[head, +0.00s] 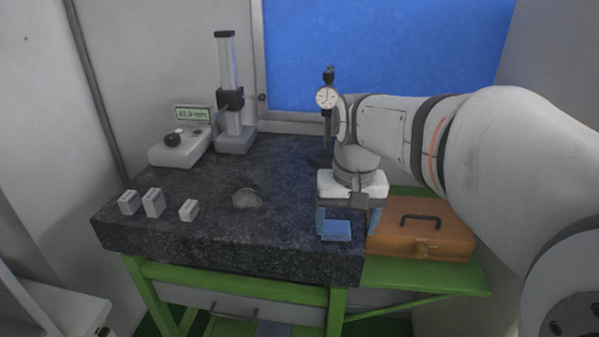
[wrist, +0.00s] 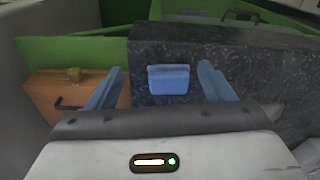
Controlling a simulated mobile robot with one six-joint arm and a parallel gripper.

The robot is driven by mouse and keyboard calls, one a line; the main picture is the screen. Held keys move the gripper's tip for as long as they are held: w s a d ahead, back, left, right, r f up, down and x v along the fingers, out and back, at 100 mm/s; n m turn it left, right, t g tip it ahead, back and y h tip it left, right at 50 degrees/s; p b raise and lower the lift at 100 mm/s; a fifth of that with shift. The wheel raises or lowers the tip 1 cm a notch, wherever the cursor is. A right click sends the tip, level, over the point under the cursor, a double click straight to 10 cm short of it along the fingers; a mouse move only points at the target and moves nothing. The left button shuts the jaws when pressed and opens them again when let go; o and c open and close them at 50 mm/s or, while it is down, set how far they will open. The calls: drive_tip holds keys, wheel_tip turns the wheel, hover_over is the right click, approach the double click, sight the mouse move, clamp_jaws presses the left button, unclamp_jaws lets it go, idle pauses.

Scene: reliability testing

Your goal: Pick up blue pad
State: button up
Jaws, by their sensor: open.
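The blue pad (head: 336,231) is a small light-blue block on the dark granite slab, near its right front corner. It also shows in the wrist view (wrist: 168,79), between my two blue fingers and beyond them. My gripper (head: 340,222) is open and points down over the pad. In the wrist view my gripper (wrist: 161,80) has one finger on each side of the pad, with a gap on both sides. I cannot tell how high the fingertips are above the slab.
A wooden box (head: 421,228) with a black handle stands right of the slab on a green shelf (head: 430,276). A dial gauge (head: 326,98) stands behind my gripper. Several grey blocks (head: 153,202) and a digital gauge (head: 181,147) are at left. The slab's middle is mostly clear.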

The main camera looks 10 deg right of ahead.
sight(337, 225)
drive_tip(key=shift+m+g, duration=0.3)
drive_tip(key=shift+m, duration=0.1)
drive_tip(key=w+r, duration=0.1)
drive_tip(key=r, duration=0.1)
drive_tip(key=w+r+p, duration=0.1)
drive_tip(key=w+r, duration=0.1)
drive_tip(key=shift+w, duration=0.25)
drive_tip(key=shift+w+r, duration=0.1)
drive_tip(key=shift+w, duration=0.15)
drive_tip(key=f, duration=0.3)
drive_tip(key=f+p, duration=0.1)
drive_tip(key=f, duration=0.3)
drive_tip(key=shift+w+a+f, duration=0.1)
drive_tip(key=shift+a+f, duration=0.1)
drive_tip(key=shift+f, duration=0.05)
drive_tip(key=shift+c, duration=0.5)
drive_tip(key=c, duration=0.8)
drive_tip(key=shift+c, duration=0.2)
